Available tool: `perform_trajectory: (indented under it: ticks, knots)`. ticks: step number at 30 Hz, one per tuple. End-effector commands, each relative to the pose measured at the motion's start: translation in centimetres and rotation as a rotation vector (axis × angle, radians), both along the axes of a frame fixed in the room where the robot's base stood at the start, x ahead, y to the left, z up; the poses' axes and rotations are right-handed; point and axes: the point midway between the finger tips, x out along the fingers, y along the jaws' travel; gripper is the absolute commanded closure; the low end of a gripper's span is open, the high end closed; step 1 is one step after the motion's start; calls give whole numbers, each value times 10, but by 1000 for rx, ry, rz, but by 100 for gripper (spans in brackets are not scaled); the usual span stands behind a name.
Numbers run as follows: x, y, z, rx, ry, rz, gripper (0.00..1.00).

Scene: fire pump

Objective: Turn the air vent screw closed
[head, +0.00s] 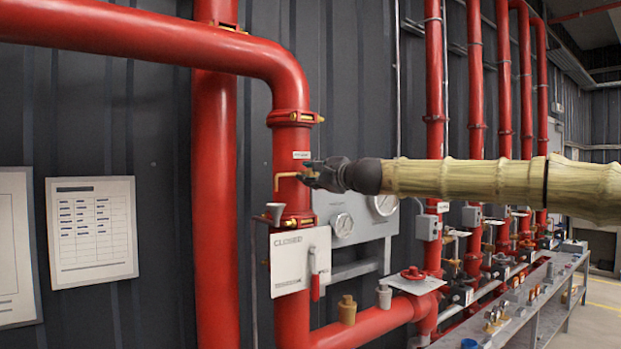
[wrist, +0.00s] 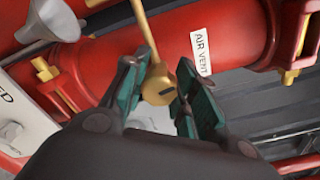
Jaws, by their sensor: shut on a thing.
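A thin brass pipe (wrist: 141,22) runs from the screw. In the head view the brass pipe (head: 284,176) bends down in front of the red riser, and my gripper (head: 314,172) reaches it from the right. The fingers hide most of the screw there. A white "AIR VENT" label (wrist: 201,53) is on the red pipe beside the screw.
A grey funnel (head: 275,212) stands below the brass pipe. A white "CLOSED" sign (head: 290,262) hangs on the riser below. A gauge panel (head: 352,212) is behind my gripper. Red pipes and a bench (head: 545,310) with fittings stand at the right.

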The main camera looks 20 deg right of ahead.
Motion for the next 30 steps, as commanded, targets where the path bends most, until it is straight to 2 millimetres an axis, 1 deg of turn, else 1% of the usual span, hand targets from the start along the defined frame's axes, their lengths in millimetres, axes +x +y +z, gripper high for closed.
perform_trajectory:
  ticks: [6, 12, 28, 29, 30]
  knots:
    - [0, -1, -1, 114, 41, -1, 96]
    - [0, -1, -1, 170, 62, -1, 96]
    - [0, -1, 0, 192, 70, -2, 96]
    - [0, -1, 0, 191, 71, -2, 70]
    - [0, -1, 0, 191, 71, -2, 63]
